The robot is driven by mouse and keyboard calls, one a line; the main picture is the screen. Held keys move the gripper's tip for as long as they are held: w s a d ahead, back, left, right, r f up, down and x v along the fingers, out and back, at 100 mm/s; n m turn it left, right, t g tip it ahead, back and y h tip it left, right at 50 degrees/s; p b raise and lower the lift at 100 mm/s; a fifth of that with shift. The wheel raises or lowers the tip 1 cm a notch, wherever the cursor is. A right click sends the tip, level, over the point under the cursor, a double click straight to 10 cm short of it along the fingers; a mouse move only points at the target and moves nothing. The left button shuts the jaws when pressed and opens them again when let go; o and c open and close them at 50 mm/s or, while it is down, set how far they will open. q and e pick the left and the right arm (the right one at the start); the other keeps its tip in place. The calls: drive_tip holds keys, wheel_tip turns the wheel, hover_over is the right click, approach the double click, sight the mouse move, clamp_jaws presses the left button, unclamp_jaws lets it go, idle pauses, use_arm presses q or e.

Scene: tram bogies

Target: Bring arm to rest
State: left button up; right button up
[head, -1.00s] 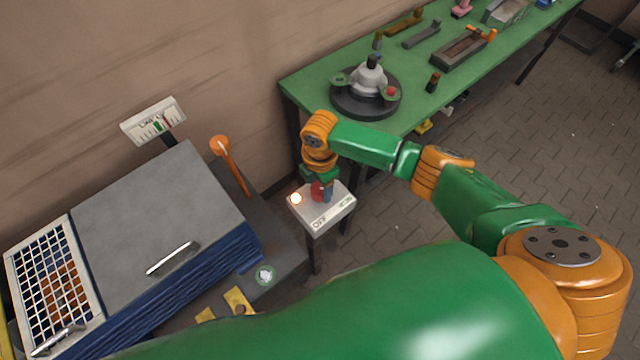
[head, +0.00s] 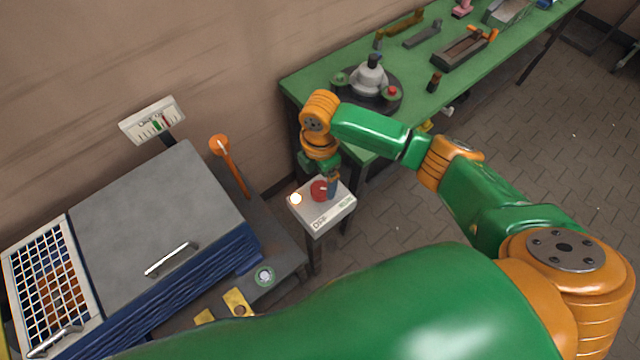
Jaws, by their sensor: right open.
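My right arm reaches in from the right. Its gripper (head: 332,188) points down at the white control box (head: 325,215) on a stand. The gripper is open, and its fingers are small and partly hidden by the wrist. A red round knob (head: 319,190) sits on top of the box, just left of the fingers. I cannot tell whether they touch. A lit round lamp (head: 295,199) glows at the box's left side. My left gripper is not in view.
A grey-lidded blue cabinet (head: 150,215) with a white grid (head: 50,285) stands at left, an orange-topped lever (head: 229,162) beside it. A gauge panel (head: 152,120) is behind. A green workbench (head: 415,112) carries a round fixture (head: 365,95) and several tools. The floor at right is clear.

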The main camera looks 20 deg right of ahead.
drive_tip(key=shift+r, duration=1.6)
